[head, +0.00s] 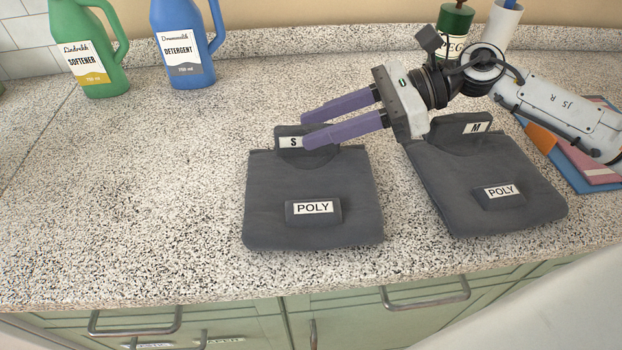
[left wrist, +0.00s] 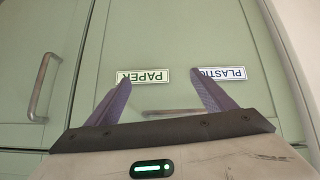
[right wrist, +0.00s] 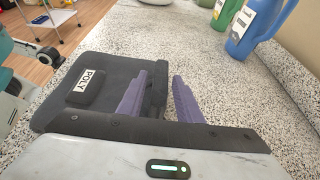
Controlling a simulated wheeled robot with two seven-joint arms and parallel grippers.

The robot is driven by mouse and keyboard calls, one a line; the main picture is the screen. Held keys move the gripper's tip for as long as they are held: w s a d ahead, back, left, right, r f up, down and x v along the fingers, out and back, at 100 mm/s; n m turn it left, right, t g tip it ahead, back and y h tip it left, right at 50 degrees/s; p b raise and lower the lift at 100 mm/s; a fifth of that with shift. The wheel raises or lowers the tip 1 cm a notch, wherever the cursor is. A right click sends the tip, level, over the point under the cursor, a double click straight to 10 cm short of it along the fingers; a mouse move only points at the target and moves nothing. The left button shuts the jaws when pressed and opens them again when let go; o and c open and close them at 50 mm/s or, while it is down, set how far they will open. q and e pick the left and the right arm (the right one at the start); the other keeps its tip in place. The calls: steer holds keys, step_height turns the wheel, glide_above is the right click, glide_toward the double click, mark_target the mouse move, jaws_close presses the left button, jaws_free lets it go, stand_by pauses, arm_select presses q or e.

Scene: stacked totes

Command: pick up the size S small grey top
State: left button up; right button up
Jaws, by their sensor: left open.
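The dark grey top with the S tag (head: 280,180) lies flat on the speckled counter, its raised neck part at the back and a POLY label on its front. My right gripper (head: 305,127) is open at the neck, one finger in front of the raised tag piece and one behind it. In the right wrist view the fingers (right wrist: 163,85) stand on either side of the dark raised piece of the top (right wrist: 105,68), with a small gap showing. My left gripper (left wrist: 162,85) is open and empty, facing green cabinet fronts.
A similar grey top with an M tag (head: 455,185) lies to the right. A green softener jug (head: 90,45) and blue detergent jug (head: 185,40) stand at the back left. A green PEG container (head: 455,20) and coloured flat items (head: 590,165) are at right.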

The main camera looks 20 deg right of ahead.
steer(key=shift+x, duration=1.3)
jaws_close()
